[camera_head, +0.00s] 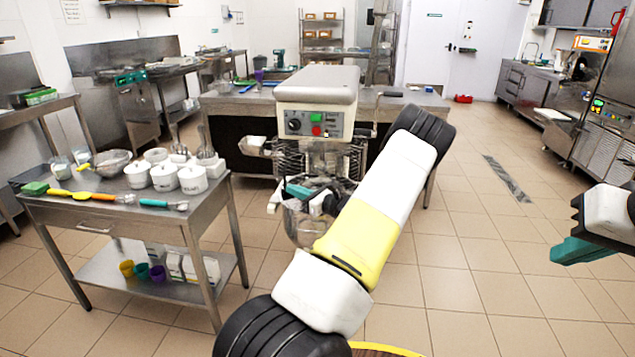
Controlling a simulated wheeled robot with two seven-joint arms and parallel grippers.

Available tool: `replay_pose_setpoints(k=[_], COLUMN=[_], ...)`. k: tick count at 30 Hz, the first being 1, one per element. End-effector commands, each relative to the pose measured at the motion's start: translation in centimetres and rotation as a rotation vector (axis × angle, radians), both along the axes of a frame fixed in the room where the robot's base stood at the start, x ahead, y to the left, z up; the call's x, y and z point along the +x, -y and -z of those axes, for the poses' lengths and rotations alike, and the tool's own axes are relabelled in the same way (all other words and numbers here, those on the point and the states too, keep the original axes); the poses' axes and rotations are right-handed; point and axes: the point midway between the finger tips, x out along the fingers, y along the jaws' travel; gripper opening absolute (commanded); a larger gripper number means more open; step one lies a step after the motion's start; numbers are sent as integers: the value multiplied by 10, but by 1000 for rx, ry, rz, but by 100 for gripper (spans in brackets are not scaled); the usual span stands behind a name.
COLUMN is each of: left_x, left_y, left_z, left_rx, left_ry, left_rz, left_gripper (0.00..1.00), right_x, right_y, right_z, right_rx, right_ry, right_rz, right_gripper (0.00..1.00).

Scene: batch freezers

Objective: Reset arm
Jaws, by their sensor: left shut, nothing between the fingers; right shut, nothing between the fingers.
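My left arm rises from the bottom middle of the head view, with white and yellow links. It partly covers my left gripper (297,191), whose teal fingers show in front of the mixer (318,88) and overlap its bowl (303,222) in the picture. I cannot tell whether they touch the bowl. The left gripper is shut and nothing shows in it. My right gripper (568,252) is at the right edge, over open floor, with teal fingers shut and empty. Much of the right arm is outside the frame.
A steel cart (112,216) at left carries white pots, glass bowls and utensils; coloured cups (142,270) stand on its lower shelf. A steel table (405,98) stands behind the mixer. A machine (605,120) stands at far right. The tiled floor (470,265) between is clear.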

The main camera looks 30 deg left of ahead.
Motion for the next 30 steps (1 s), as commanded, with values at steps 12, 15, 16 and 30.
replay_pose_setpoints(k=[12, 15, 16, 30], left_x=[-40, -43, -43, -118], left_y=[50, 53, 53, 66], left_z=[-1, -1, -1, -33], left_rx=[-1, 0, 0, -380], left_ry=[0, 1, 1, 309], left_rz=[0, -1, -1, -332], left_gripper=[0, 0, 0, 0], right_x=[0, 0, 0, 0], right_y=[0, 0, 0, 0], right_z=[0, 0, 0, 0], right_rx=[0, 0, 0, 0], right_ry=[2, 2, 2, 2], right_rz=[0, 0, 0, 0], right_gripper=[0, 0, 0, 0])
